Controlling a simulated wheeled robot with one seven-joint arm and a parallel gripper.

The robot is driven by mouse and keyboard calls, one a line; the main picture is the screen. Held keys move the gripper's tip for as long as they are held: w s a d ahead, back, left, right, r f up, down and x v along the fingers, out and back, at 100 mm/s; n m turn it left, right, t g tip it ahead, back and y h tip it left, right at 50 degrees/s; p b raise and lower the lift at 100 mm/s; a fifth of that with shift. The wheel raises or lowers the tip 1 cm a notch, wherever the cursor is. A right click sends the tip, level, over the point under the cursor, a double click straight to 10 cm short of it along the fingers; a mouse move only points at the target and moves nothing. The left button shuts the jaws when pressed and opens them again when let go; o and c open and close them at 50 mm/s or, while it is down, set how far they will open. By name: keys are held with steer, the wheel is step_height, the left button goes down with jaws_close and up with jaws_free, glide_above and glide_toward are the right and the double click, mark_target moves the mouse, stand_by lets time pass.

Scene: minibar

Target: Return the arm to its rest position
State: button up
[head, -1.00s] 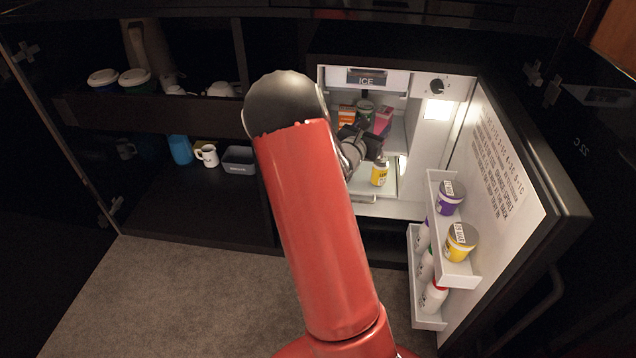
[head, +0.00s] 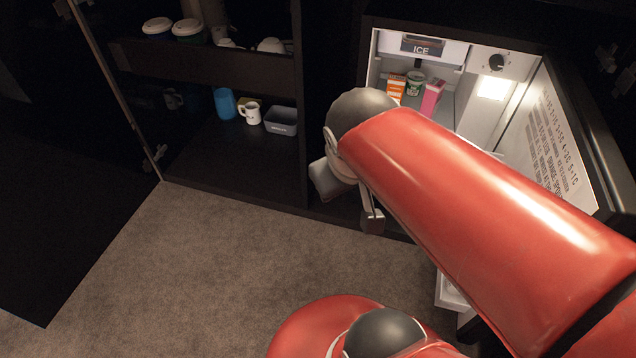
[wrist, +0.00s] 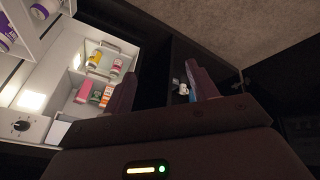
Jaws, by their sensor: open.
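My red arm (head: 470,190) reaches from the lower right across the head view and bends at a dark elbow cap in front of the fridge. My gripper (head: 372,218) hangs below that bend, mostly hidden behind the arm, over the area in front of the cabinets. In the wrist view my gripper (wrist: 163,88) shows two dark fingers spread apart. Nothing is between them. The gripper is outside the fridge, clear of its items.
The mini fridge (head: 480,58) stands open, with its door (head: 555,145) swung out at right. Cartons and tubs sit inside; a yellow-labelled jar (wrist: 95,57) shows in the wrist view. The left cabinet holds a blue cup (head: 225,103), white mug (head: 250,114) and grey bin (head: 281,121). Carpet (head: 240,250) is clear.

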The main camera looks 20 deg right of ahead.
steer(key=a, duration=0.1)
steer(key=s+a+y, duration=0.1)
steer(key=a, duration=0.1)
steer(key=a+r+t+y, duration=0.1)
steer(key=a, duration=0.1)
steer(key=shift+s+m, duration=0.3)
steer(key=shift+s, duration=0.1)
